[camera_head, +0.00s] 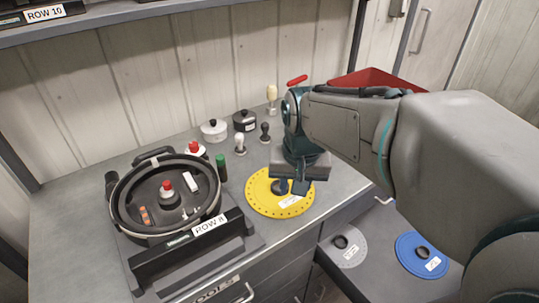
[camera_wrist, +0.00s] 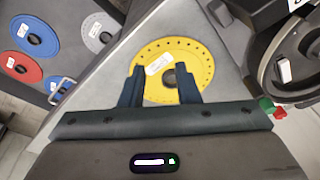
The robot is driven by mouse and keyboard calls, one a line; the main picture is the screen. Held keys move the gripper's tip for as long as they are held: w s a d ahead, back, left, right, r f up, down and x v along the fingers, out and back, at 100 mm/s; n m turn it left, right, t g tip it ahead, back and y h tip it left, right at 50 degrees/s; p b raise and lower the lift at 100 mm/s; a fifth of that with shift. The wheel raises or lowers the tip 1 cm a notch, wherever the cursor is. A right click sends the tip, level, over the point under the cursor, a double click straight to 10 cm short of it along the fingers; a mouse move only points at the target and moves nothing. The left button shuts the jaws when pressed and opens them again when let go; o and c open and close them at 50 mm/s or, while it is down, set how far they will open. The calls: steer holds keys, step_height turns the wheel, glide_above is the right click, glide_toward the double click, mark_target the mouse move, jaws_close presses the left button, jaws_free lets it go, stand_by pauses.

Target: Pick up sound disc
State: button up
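A yellow disc (camera_head: 262,197) with a ring of small holes, a dark centre and a white label lies flat on the grey bench. It also shows in the wrist view (camera_wrist: 200,62). My gripper (camera_head: 290,186) is above it, pointing down. In the wrist view my gripper (camera_wrist: 160,68) is open, its fingers apart with nothing held, and the dark centre appears near the right fingertip. A grey disc (camera_head: 353,257) and a blue disc (camera_head: 408,243) lie on a lower dark surface to the right. A red disc (camera_wrist: 15,66) shows in the wrist view. I cannot read the disc labels.
A round black seed meter (camera_head: 119,207) marked ROW 8 stands on the left of the bench. Behind are a white pot (camera_head: 213,127), a black pot (camera_head: 244,116), small knobbed tools and a green cylinder (camera_head: 221,167). A red bin (camera_head: 372,77) is behind my arm.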

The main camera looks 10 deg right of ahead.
steer(key=w+r+m+g+p, duration=0.2)
steer(key=w+m, duration=0.4)
steer(key=w, duration=0.8)
glide_above(273, 182)
steer(key=f, duration=0.8)
steer(key=shift+w+f+p, duration=0.2)
steer(key=shift+w+p, duration=0.1)
steer(key=shift+p, duration=0.1)
steer(key=f, duration=0.3)
steer(key=f+p, duration=0.1)
steer(key=shift+s+f, duration=0.3)
steer(key=shift+s, duration=0.1)
steer(key=shift+f, duration=0.5)
jaws_close()
